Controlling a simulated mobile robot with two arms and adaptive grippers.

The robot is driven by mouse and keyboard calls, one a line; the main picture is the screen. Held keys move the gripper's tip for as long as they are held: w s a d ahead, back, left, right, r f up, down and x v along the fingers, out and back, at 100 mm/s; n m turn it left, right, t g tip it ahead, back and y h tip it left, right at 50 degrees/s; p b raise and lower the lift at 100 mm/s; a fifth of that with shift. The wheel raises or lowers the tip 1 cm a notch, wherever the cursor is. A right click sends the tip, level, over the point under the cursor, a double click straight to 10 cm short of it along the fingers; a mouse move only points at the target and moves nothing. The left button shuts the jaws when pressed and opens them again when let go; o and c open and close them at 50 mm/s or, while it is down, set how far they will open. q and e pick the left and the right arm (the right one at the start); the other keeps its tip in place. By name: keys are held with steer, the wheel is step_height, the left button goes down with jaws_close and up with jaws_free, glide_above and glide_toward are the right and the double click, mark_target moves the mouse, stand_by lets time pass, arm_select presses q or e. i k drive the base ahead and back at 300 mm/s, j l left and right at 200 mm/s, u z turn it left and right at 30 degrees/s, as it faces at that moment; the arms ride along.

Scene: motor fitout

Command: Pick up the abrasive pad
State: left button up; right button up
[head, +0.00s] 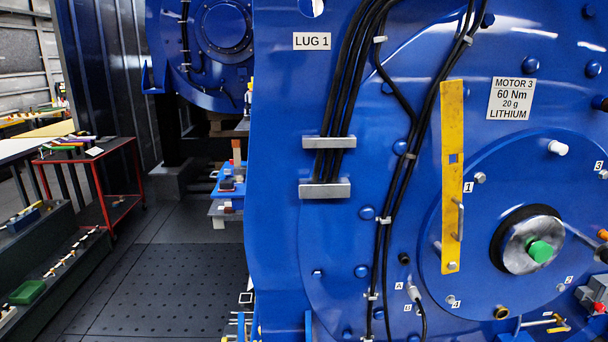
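I cannot make out an abrasive pad for certain. A flat green item (27,292) lies on the dark bench at the lower left of the head view; it is too small to tell whether it is a pad or a shallow tray. A green cap-like piece (540,251) sits on the shaft end of the large blue motor (340,250) at the right. Neither of my grippers shows in the head view.
The blue motor fills the right half, with black cables and a yellow bar (453,180). A red-framed cart (110,190) and a dark bench (60,255) with small parts stand left. Dark floor (165,285) lies clear between bench and motor.

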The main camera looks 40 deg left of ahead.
mark_target(225, 185)
steer(key=j+z, duration=0.1)
steer(key=j, duration=0.4)
steer(key=j+z, duration=0.1)
steer(key=j, duration=0.35)
steer(key=k+j+z, duration=0.1)
steer(key=j, duration=0.4)
steer(key=j+z, duration=0.1)
steer(key=j, duration=0.35)
steer(key=k+j+z, duration=0.1)
steer(key=j, duration=0.4)
steer(key=k+j+z, duration=0.1)
steer(key=j, duration=0.35)
steer(key=k+j+z, duration=0.1)
steer(key=j, duration=0.35)
steer(key=k+j+z, duration=0.1)
steer(key=j, duration=0.35)
steer(key=k, duration=0.1)
